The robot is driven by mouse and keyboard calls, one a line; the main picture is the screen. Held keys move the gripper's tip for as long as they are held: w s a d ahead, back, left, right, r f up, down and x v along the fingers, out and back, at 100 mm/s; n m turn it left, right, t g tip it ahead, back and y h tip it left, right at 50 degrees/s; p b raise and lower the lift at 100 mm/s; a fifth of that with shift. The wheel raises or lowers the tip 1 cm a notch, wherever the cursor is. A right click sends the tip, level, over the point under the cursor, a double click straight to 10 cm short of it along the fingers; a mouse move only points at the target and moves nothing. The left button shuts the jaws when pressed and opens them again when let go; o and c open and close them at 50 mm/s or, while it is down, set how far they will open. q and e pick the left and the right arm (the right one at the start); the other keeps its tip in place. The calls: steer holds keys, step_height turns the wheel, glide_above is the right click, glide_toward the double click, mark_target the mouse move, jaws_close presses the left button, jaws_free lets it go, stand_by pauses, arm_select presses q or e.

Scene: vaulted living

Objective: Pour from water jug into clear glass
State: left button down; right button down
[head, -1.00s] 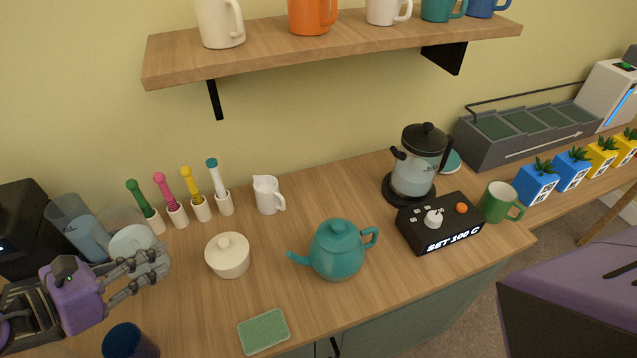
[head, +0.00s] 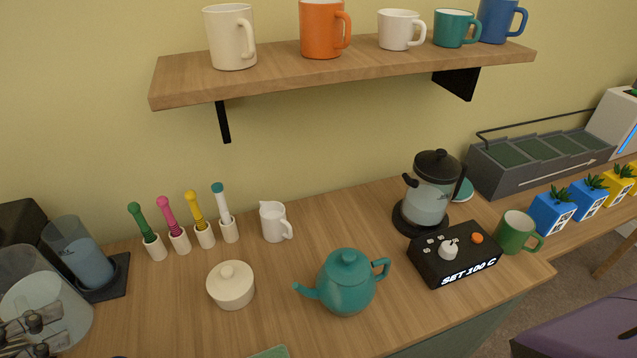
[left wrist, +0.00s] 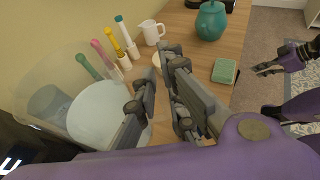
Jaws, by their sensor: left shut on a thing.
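A wide clear vessel, which I take as the water jug (head: 75,322), is at the lower left of the head view with a pale water surface inside. My left gripper (head: 35,335) is shut on its side; part of the hand is cut off. In the left wrist view the jug (left wrist: 98,125) is beside the fingers (left wrist: 158,92). A clear glass (head: 85,255), a tall straight cylinder with markings, stands just behind it with bluish water inside. My right gripper (left wrist: 268,68) shows in the left wrist view, apart from these things; its jaw state is unclear.
The glass stands on a black base (head: 115,280). Several coloured-handled tools in white holders (head: 180,240), a lidded white pot (head: 231,285), a white pitcher (head: 274,222) and a teal teapot (head: 347,283) stand to the right. A shelf of mugs (head: 340,68) hangs above.

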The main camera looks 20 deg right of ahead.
steer(key=shift+w+a+r, duration=0.1)
steer(key=shift+w+r, duration=0.1)
steer(key=shift+w, duration=0.4)
steer(key=shift+w+a+r, duration=0.1)
steer(key=shift+w+r, duration=0.05)
steer(key=shift+w, duration=0.45)
steer(key=shift+s, duration=0.15)
